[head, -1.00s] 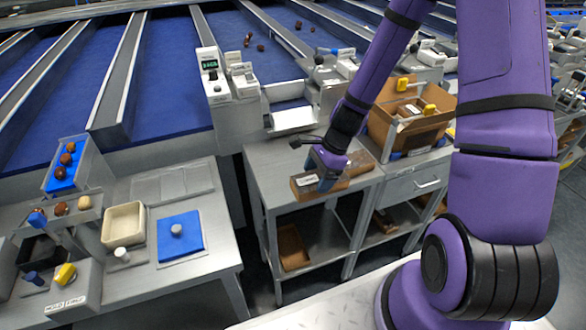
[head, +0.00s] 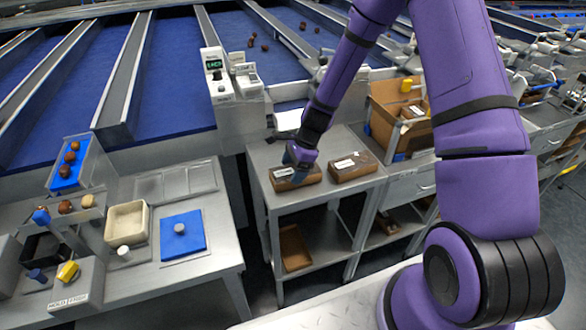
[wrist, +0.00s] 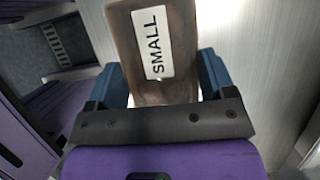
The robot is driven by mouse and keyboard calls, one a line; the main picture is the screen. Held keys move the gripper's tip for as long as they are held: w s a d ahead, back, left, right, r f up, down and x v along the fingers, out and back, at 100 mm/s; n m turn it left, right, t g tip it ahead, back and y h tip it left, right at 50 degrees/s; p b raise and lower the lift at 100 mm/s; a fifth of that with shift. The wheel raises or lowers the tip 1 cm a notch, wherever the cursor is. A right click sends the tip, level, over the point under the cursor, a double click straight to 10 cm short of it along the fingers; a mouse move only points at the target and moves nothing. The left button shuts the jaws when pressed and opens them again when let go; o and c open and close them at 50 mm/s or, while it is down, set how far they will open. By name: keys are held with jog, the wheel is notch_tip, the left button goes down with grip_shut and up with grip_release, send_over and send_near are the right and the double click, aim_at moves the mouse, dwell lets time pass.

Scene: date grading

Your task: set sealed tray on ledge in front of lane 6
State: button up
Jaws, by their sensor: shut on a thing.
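My gripper (head: 299,164) is shut on a brown sealed tray (head: 309,174) with a white label, at the left part of the metal ledge (head: 262,160) below a lane's end. In the wrist view the blue fingers (wrist: 160,84) stand at both sides of the tray (wrist: 121,38), whose label reads SMALL. The head view does not show clearly whether the tray touches the ledge. A second brown labelled tray (head: 364,170) lies on the ledge to the right, apart from the held one. No lane number is readable.
A cardboard box (head: 388,126) holding another labelled tray stands at the right. A white dispenser (head: 287,122) and display unit (head: 213,66) stand behind the ledge. The grading table (head: 223,235) is at left. A lower shelf holds a brown tray (head: 294,247).

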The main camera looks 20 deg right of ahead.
jog(key=shift+f, duration=0.15)
jog(key=o, duration=1)
jog(key=shift+c, duration=0.2)
jog(key=s+d+r+n+t+h, duration=0.1)
jog(key=s+d+r+n, duration=0.15)
jog(key=r, duration=0.95)
jog(key=s+d+r+n+h, duration=0.1)
jog(key=s+d+r+n, duration=0.15)
jog(key=r, duration=0.85)
jog(key=s+d+r+n+t+h, duration=0.1)
jog(key=s+r+n, duration=0.5)
jog(key=s, duration=0.6)
jog(key=s+d+r+n+t+h, duration=0.1)
jog(key=s+r+n+t, duration=0.2)
jog(key=s+r+n, duration=0.4)
jog(key=s+r, duration=0.4)
jog(key=s, duration=0.1)
jog(key=shift+s+d+r+h, duration=0.2)
jog(key=shift+d+r+h, duration=0.1)
